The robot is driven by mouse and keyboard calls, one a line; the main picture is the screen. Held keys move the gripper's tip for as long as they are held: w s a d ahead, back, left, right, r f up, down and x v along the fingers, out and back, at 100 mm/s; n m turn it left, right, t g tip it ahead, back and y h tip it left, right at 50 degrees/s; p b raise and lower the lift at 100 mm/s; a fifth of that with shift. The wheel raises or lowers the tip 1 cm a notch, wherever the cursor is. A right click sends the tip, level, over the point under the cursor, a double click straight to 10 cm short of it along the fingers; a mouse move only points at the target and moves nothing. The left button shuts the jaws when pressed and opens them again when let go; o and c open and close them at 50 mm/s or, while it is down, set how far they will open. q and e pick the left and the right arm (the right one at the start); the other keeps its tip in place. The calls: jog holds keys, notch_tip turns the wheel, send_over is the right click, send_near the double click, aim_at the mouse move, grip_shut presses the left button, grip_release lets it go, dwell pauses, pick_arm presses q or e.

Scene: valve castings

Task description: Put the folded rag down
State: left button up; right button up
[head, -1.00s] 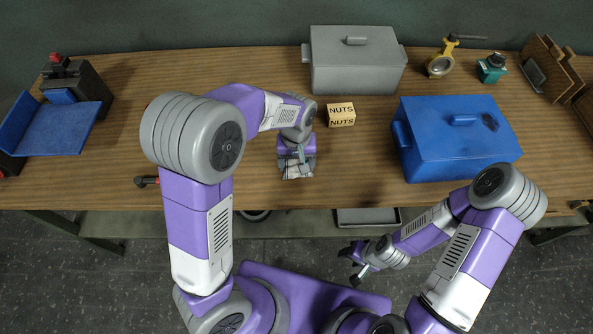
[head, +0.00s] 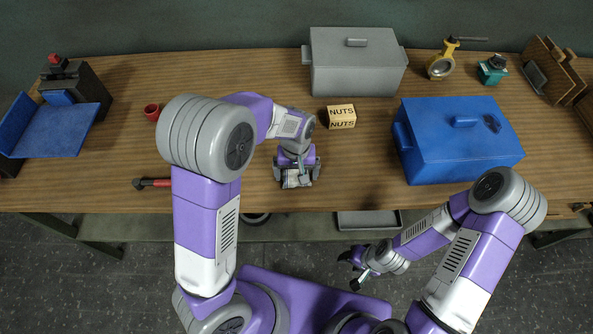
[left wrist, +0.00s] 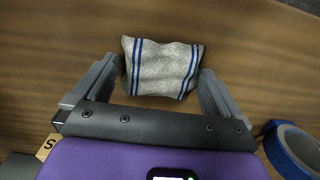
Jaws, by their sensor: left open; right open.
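The folded rag (left wrist: 160,68) is grey with blue stripes and lies on the wooden bench, as the left wrist view shows. In the head view the rag (head: 296,180) is partly hidden under my left gripper (head: 297,175), near the bench's front edge. The left gripper (left wrist: 165,90) is open, with one finger on each side of the rag. I cannot tell whether the fingers touch it. My right gripper (head: 356,268) is open and empty, in front of the bench over the floor.
A nuts box (head: 341,116), a grey lidded bin (head: 357,65) and a blue lidded box (head: 460,145) stand right of the left gripper. A red-handled tool (head: 152,183) and red cup (head: 152,112) lie left. A blue tape roll (left wrist: 292,150) shows in the wrist view.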

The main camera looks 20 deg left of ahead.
aim_at(296, 173)
pick_arm(q)
jog(key=shift+r, duration=0.1)
notch_tip(296, 173, up, 12)
jog(key=p, duration=0.3)
dwell(0.7)
